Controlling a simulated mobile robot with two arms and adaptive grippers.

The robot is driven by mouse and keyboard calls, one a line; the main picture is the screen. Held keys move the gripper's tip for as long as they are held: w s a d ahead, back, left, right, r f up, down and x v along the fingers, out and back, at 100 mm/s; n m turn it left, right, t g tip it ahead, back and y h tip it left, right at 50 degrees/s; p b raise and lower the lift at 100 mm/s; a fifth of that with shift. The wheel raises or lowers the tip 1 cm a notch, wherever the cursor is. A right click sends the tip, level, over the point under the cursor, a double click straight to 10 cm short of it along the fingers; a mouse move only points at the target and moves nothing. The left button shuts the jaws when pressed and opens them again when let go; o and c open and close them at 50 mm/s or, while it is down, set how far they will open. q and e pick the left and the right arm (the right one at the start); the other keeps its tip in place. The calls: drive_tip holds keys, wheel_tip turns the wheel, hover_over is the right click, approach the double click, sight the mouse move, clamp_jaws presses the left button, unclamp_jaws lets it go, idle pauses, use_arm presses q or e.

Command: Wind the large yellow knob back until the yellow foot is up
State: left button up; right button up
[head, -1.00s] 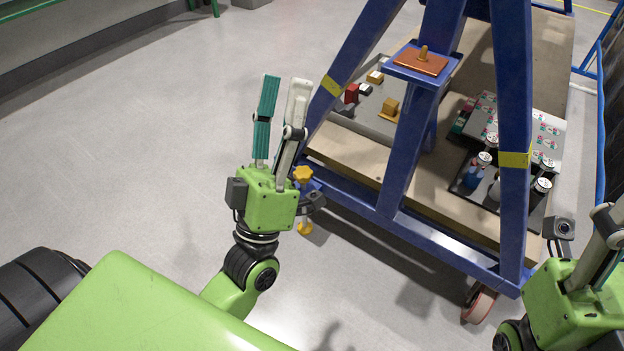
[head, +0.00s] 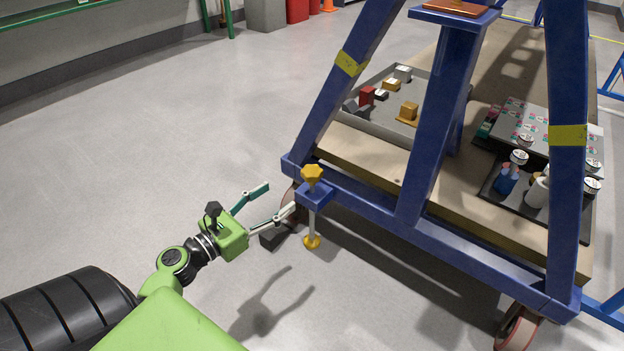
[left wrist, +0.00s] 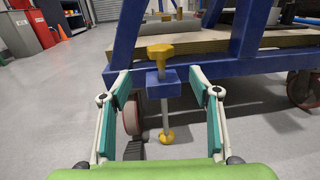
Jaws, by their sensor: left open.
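The large yellow knob (head: 312,174) sits on top of a blue bracket (head: 314,194) at the near left corner of the blue frame. A pale spindle runs down from the bracket to the yellow foot (head: 312,242), which is at or very close to the floor. My left gripper (head: 280,201) is open and empty, just left of the bracket. In the left wrist view the knob (left wrist: 160,52) and the foot (left wrist: 167,137) show between and beyond the open fingers (left wrist: 164,92). My right gripper is out of view.
The blue frame (head: 440,219) carries a wooden deck with a grey tray (head: 375,125) of small blocks and a dark tray of pots. A caster wheel (head: 517,328) stands under its right corner, another (left wrist: 132,115) beside the spindle. The floor to the left is clear.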

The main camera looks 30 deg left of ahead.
sight(304, 178)
use_arm(q)
drive_tip(key=w+b, duration=0.1)
drive_tip(key=w, duration=0.3)
drive_tip(key=w+d+b, duration=0.1)
drive_tip(key=w, duration=0.4)
drive_tip(key=w+d+b, duration=0.1)
drive_tip(key=w, duration=0.3)
drive_tip(key=shift+w+d, duration=0.2)
drive_tip(key=shift+w, duration=0.05)
drive_tip(key=c, duration=1.1)
